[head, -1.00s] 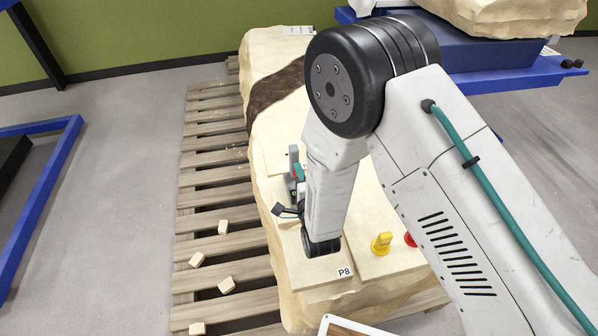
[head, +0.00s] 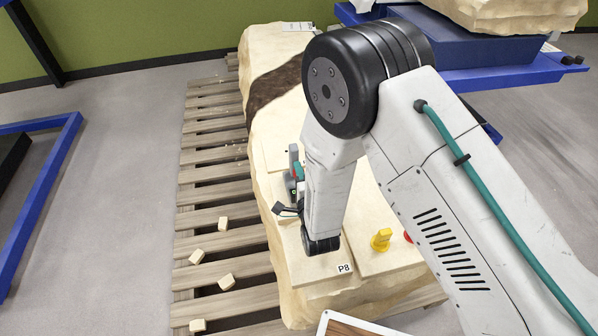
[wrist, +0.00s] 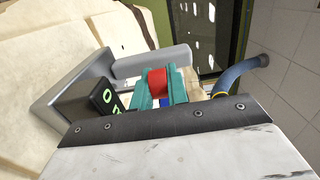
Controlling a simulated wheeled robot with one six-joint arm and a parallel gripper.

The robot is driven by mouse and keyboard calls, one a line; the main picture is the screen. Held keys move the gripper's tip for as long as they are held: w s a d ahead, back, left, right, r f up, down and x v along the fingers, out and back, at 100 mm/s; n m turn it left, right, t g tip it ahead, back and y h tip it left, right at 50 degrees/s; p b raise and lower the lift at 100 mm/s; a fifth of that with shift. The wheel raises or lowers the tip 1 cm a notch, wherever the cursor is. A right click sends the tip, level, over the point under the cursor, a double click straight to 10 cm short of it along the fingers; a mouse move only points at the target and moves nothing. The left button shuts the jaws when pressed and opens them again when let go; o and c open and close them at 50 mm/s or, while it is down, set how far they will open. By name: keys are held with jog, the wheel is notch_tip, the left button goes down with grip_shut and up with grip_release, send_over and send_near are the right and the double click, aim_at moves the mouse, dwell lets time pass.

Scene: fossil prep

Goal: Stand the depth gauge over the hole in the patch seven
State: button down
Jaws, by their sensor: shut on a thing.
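My gripper (wrist: 158,90) has teal fingers closed on a red part of the depth gauge. The gauge has a grey frame (wrist: 70,88) with a long grey bar, and a dark box with green digits. In the head view the gauge (head: 292,160) shows as a grey upright piece beside my forearm, above the pale block; I cannot tell whether it touches the surface. The gripper in the head view (head: 299,172) is mostly hidden by my arm. A patch labelled P8 (head: 325,268) is at the block's near end. No patch seven label or hole is visible.
The long pale rock block (head: 270,52) with a dark band lies on a wooden pallet (head: 205,160). A yellow knobbed piece (head: 381,239) and a partly hidden red one (head: 408,237) stand right of P8. Small pale cubes (head: 226,282) lie on the pallet's left side.

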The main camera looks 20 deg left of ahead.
jog(key=c, duration=1.3)
grip_release()
jog(key=shift+f, duration=0.1)
jog(key=shift+s+d, duration=0.15)
jog(key=shift+s, duration=0.05)
jog(key=v, duration=0.7)
jog(key=shift+s+d, duration=0.1)
jog(key=shift+s, duration=0.05)
